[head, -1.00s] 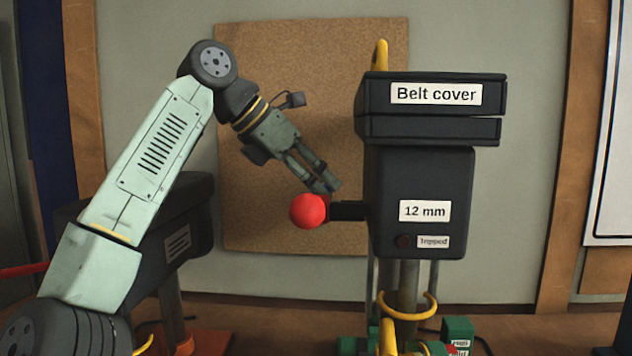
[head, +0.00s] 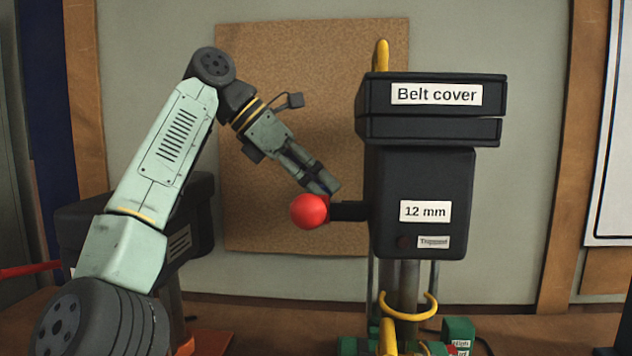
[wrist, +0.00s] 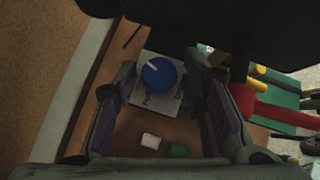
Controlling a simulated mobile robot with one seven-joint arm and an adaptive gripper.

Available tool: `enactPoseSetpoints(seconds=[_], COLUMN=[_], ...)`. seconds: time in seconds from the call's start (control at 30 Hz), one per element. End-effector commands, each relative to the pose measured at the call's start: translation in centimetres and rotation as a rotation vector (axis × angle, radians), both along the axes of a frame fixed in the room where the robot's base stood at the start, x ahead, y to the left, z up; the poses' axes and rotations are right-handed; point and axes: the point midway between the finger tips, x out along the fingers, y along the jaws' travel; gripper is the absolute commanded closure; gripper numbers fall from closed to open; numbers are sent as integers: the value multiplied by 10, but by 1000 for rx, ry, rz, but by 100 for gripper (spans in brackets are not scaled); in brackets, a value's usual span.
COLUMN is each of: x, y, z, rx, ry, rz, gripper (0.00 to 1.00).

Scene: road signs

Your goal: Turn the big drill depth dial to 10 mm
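The big drill (head: 420,195) is a black upright machine at right of centre in the head view, and its front label (head: 425,211) reads "12 mm". In the wrist view a round blue dial (wrist: 158,78) with a white pointer line sits on a pale marked plate (wrist: 143,97). The pointer leans to the upper left; the plate's marks are too small to read. My gripper (head: 328,187) points down to the right, just above a red ball in the head view. Its fingers (wrist: 162,92) are apart, with the dial framed between their tips. Contact cannot be told. The dial is hidden in the head view.
The red ball (head: 309,211) ends a dark arm left of the drill head. A black "Belt cover" (head: 437,94) box tops the drill. A smaller dark machine (head: 190,205) stands behind my arm. A red bar (wrist: 275,115) crosses the wrist view's right side.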

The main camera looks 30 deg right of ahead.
Motion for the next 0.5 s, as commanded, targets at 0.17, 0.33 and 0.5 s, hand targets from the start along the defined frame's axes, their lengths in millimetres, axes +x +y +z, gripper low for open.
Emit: enactPoseSetpoints(seconds=[0.17,0.33,0.5], x=[0,0,2], y=[0,0,5], z=[0,0,6], rx=[0,-1,-1], ry=[0,0,0], rz=[1,1,4], gripper=[53,53,53])
